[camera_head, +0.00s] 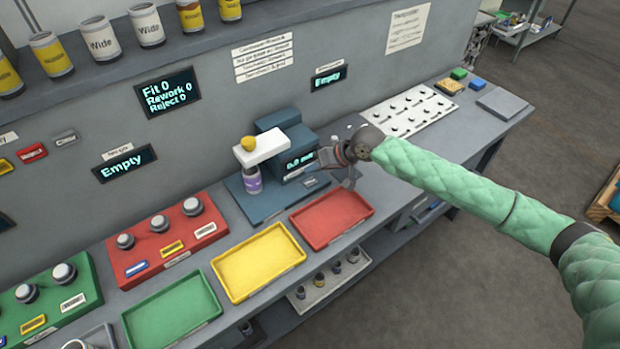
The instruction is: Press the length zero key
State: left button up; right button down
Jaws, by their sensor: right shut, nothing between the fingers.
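A grey-blue length gauge (277,128) stands on the bench against the back panel. Its small display (299,161) reads what looks like 0.0 mm. A white arm with a yellow knob (248,143) sits over a purple-banded cylinder (252,181) on the gauge's base plate (270,204). My right gripper (333,163) is shut and empty, just right of the display, at the gauge's right side. It hides part of that side. I cannot make out the length zero key, or whether the gripper touches the gauge. My left gripper is not in view.
Red (332,219), yellow (258,263) and green (171,312) trays lie along the bench front. A red block with grey knobs (168,237) stands left of the gauge. A white pegged board (408,110) lies behind my right arm. Labelled cans (100,39) line the upper shelf.

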jog(key=shift+r+p, duration=0.8)
jog(key=shift+r, duration=0.55)
